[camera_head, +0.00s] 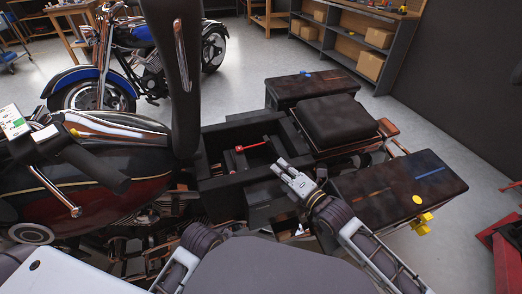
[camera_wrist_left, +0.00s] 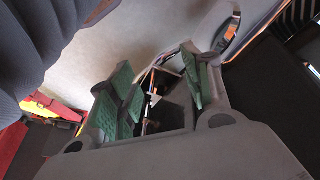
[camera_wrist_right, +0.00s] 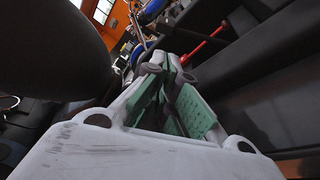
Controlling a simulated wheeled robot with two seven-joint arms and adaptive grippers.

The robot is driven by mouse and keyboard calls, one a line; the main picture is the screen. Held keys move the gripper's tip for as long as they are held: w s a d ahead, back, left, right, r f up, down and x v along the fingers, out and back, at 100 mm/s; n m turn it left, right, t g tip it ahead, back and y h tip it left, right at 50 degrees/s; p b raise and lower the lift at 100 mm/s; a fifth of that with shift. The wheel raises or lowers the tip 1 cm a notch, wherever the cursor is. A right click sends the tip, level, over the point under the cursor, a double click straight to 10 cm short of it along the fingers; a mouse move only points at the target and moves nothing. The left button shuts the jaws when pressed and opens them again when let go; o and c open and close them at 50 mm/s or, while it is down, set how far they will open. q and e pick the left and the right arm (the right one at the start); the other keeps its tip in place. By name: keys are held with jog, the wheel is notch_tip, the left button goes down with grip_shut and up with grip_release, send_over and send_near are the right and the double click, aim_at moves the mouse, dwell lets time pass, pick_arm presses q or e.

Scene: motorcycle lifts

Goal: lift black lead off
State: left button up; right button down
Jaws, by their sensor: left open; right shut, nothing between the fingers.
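The open compartment (camera_head: 212,186) of the black and red motorcycle lies under its raised seat (camera_head: 178,80). A red rod-like piece (camera_head: 252,147) shows inside it, and also in the right wrist view (camera_wrist_right: 205,42). I cannot pick out the black lead in the dark compartment. My right gripper (camera_head: 281,166) is shut and empty at the compartment's right edge; its green-padded fingers also show in the right wrist view (camera_wrist_right: 172,70). My left gripper (camera_wrist_left: 160,85) is open, with nothing held; I cannot make it out in the head view.
A black box seat (camera_head: 336,120) and two side cases, one far (camera_head: 310,87) and one near (camera_head: 390,190), stand right of the compartment. A yellow piece (camera_head: 422,223) hangs by the near case. A blue motorcycle (camera_head: 130,60) and shelves (camera_head: 345,38) stand behind. A red stand (camera_head: 508,250) is right.

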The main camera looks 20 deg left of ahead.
aim_at(273, 149)
pick_arm(q)
jog(key=shift+d, duration=0.1)
pick_arm(e)
jog(key=shift+w+a, duration=0.1)
jog(key=shift+w+a, duration=0.25)
jog(key=shift+a, duration=0.05)
jog(key=shift+b+x, duration=0.45)
jog(key=shift+x, duration=0.5)
jog(key=shift+b+x, duration=0.5)
jog(key=shift+x, duration=1.25)
pick_arm(q)
notch_tip(273, 149, down, 6)
jog(key=d+t+h+b, duration=0.1)
jog(key=shift+w+d+f, duration=0.25)
jog(key=shift+w+d, duration=0.1)
jog(key=shift+w, duration=0.1)
pick_arm(e)
jog(key=shift+x, duration=1.75)
jog(key=shift+w+d+r, duration=0.1)
jog(key=shift+d+r, duration=0.05)
